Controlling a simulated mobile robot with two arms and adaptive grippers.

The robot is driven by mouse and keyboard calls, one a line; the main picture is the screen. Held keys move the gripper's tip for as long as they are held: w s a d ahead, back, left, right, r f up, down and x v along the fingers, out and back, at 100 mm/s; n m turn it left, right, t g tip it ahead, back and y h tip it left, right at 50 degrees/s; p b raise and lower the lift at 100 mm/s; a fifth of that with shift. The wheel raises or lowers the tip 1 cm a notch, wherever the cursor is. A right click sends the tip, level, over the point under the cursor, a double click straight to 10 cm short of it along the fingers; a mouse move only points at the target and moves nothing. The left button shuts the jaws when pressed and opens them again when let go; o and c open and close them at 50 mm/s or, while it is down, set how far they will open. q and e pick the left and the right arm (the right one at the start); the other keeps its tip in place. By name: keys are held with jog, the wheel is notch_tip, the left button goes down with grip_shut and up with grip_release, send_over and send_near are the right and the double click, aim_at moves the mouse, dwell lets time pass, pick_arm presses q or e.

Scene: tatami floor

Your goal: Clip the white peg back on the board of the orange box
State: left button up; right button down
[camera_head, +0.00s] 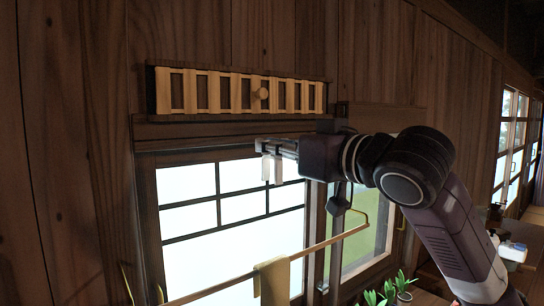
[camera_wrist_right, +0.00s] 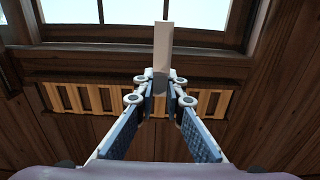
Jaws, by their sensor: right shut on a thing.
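My right gripper (camera_head: 268,147) reaches in from the right, in front of the window and just below the slatted wooden board. It is shut on a pale white peg (camera_head: 271,168), which hangs down from the fingertips in the head view. In the right wrist view the fingers (camera_wrist_right: 161,84) pinch one end of the peg (camera_wrist_right: 163,45), and its free end points to the picture's top. The yellow-orange slatted board (camera_head: 213,93), with a round knob, is fixed to the wall above the window; it also shows in the wrist view (camera_wrist_right: 207,104). The peg is apart from it. No clear orange box shows.
A wooden ledge (camera_head: 225,129) runs under the slatted board, above the bright window (camera_head: 230,210). A rod (camera_head: 225,284) with a tan cloth (camera_head: 272,282) crosses in front of the window. Green plants (camera_head: 390,290) stand at the lower right.

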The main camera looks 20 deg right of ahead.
jog(key=shift+r+p, duration=1.95)
jog(key=shift+r, duration=0.25)
jog(key=shift+f, duration=0.1)
